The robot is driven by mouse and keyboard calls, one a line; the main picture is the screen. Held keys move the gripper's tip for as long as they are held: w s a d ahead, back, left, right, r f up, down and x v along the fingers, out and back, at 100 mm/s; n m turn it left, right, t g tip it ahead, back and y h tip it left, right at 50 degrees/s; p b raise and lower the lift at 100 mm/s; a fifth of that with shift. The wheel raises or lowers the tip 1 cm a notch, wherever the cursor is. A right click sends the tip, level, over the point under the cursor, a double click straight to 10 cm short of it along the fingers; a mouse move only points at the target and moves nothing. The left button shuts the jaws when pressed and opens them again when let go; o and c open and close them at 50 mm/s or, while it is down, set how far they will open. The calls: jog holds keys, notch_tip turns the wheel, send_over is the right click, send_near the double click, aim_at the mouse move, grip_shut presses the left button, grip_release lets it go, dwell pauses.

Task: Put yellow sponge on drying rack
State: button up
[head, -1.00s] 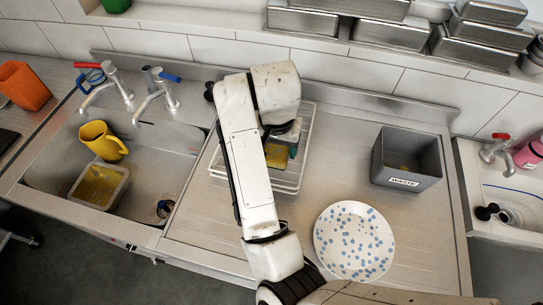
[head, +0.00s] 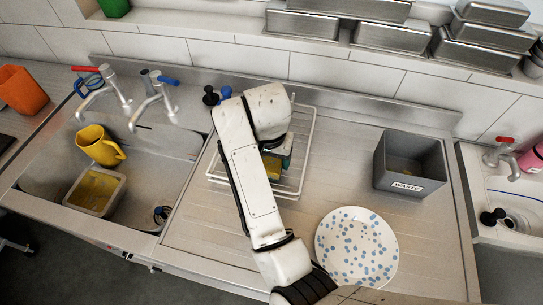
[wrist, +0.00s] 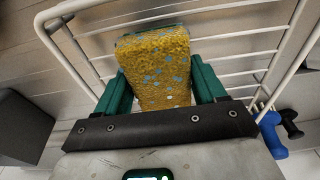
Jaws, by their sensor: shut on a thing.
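The yellow sponge (wrist: 158,75), speckled with blue-grey spots and with a green edge at its far end, is between the two green fingers of my gripper (wrist: 160,88). My gripper is shut on it. In the head view the sponge (head: 271,166) shows partly below my wrist, the rest hidden by my arm. The white wire drying rack (head: 306,140) stands on the steel counter, and the sponge is over the inside of it. In the wrist view the rack's wires (wrist: 225,52) pass behind the sponge. I cannot tell whether the sponge touches them.
A grey waste bin (head: 410,163) and a blue-spotted plate (head: 356,247) are right of the rack. Left is a sink with a yellow jug (head: 100,146) and a tub (head: 95,190). Counter between rack and bin is clear.

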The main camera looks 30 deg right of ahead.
jog(key=o, duration=1)
notch_tip(320, 180, up, 12)
jog(key=s+a+p, duration=0.1)
jog(key=p, duration=0.3)
jog(key=shift+r, duration=0.1)
